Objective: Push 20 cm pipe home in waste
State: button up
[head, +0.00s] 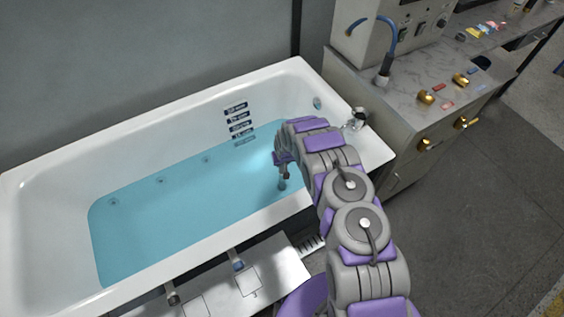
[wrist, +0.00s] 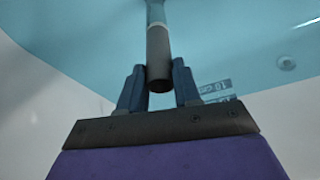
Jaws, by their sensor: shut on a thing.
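My gripper (wrist: 158,80) is shut on a grey pipe (wrist: 158,58), with one blue-grey finger on either side of it. In the wrist view the pipe runs away from the fingers into the blue water, where its far part looks blue. In the head view the pipe (head: 283,173) hangs roughly upright below my gripper, near the right end of the white bathtub (head: 60,165). Its lower end meets or enters the water (head: 170,215). The waste cannot be made out, so I cannot tell whether the pipe touches it.
Dark depth labels (head: 238,118) line the tub's back wall. A metal tap (head: 356,118) stands at the right rim. A pale front ledge (head: 215,290) bears two short fittings (head: 238,262). A marble-topped cabinet (head: 420,85) stands right of the tub. The water's left half is clear.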

jog(key=shift+f+b, duration=0.85)
jog(key=shift+f, duration=1.45)
jog(key=o, duration=1.1)
jog(key=shift+r, duration=0.1)
jog(key=p+v, duration=0.7)
jog(key=v, duration=1)
jog(key=shift+a+r, duration=0.1)
